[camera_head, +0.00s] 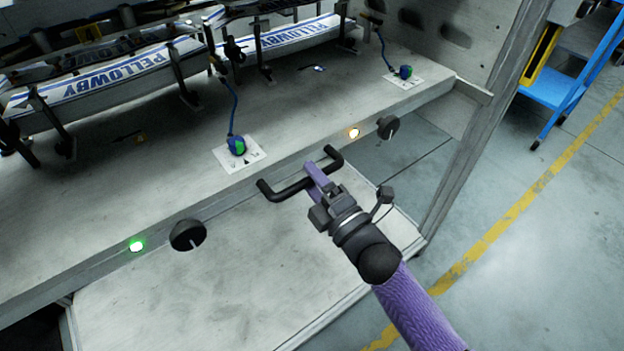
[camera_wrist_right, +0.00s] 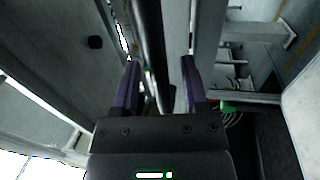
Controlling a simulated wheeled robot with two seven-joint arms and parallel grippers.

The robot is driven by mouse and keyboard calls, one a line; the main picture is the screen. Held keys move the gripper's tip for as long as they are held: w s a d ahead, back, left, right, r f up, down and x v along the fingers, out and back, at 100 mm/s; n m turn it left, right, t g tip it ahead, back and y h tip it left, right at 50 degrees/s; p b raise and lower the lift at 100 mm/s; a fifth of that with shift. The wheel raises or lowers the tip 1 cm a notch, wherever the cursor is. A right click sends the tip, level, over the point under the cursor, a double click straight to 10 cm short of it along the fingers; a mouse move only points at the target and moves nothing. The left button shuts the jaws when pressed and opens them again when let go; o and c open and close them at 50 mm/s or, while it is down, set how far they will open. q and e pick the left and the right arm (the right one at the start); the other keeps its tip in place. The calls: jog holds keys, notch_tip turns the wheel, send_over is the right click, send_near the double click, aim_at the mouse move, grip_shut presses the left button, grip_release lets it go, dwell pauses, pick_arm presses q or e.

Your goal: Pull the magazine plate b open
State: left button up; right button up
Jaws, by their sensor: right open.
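A black bar handle (camera_head: 280,190) stands out from the front edge of the grey metal bench plate (camera_head: 90,205). No lettering I can read tells which part is magazine plate b. My right gripper (camera_head: 317,178), with purple fingers, reaches the handle from the front right. In the right wrist view its open fingers (camera_wrist_right: 160,80) stand apart, with a dark bar (camera_wrist_right: 148,45) running between them. I cannot tell whether either finger touches it. The left gripper is not in view.
Blue-and-white label stacks (camera_head: 110,75) stand in holders on the plate. Black knobs (camera_head: 188,235) and (camera_head: 388,127) and lit green (camera_head: 137,246) and orange (camera_head: 354,133) buttons line the front edge.

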jog(key=shift+w+a, duration=0.15)
grip_shut()
dwell(0.9)
dwell(0.5)
